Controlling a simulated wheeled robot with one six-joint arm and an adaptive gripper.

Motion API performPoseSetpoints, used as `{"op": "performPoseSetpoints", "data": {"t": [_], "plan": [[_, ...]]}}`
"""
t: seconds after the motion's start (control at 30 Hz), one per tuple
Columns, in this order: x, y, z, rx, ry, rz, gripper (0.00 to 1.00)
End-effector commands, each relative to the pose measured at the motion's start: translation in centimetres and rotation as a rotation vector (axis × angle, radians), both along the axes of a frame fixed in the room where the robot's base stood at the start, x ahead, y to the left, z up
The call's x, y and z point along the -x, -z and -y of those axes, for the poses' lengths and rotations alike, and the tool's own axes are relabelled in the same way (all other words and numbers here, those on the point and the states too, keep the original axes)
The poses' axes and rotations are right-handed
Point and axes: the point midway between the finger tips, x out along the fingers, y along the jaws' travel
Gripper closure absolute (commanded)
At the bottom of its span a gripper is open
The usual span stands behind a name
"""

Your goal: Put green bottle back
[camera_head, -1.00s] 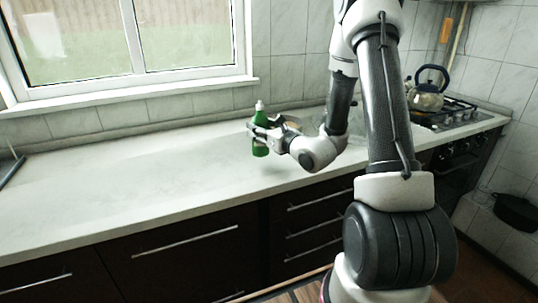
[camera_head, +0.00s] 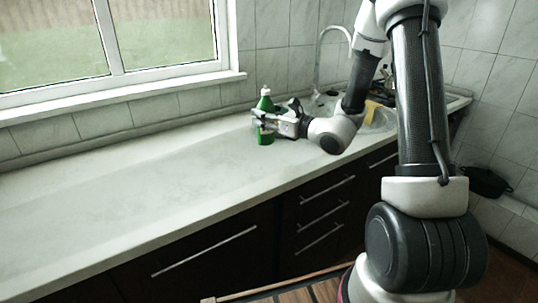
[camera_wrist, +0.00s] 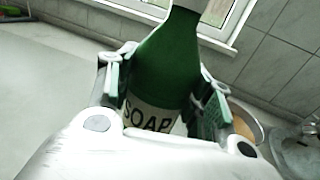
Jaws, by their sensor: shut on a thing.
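The green bottle (camera_head: 265,137) is upright over the countertop (camera_head: 140,190), with a pale cap on top. My gripper (camera_head: 266,121) is shut around its middle from the right. I cannot tell whether the bottle's base touches the counter. In the wrist view the bottle (camera_wrist: 165,62) stands between both fingers of my gripper (camera_wrist: 163,92). Its white label (camera_wrist: 150,115) reads SOAP. The bottle's base is hidden there behind my gripper's body.
A sink with a curved tap (camera_head: 320,55) lies right of the bottle, partly behind my arm. A yellow item (camera_head: 373,112) is by the sink. The window (camera_head: 150,40) and tiled wall are behind. The counter's left part is clear.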

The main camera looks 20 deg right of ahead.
Motion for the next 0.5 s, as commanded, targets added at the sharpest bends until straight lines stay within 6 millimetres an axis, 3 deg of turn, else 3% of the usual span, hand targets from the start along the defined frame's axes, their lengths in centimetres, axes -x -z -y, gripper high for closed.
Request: {"op": "performPoseSetpoints", "data": {"t": [0.1, 0.5], "plan": [[0.0, 2.5, 0.0, -0.003, 0.001, -0.004, 0.81], [0.0, 7.8, 0.0, -0.001, 0.002, -0.002, 0.81]]}}
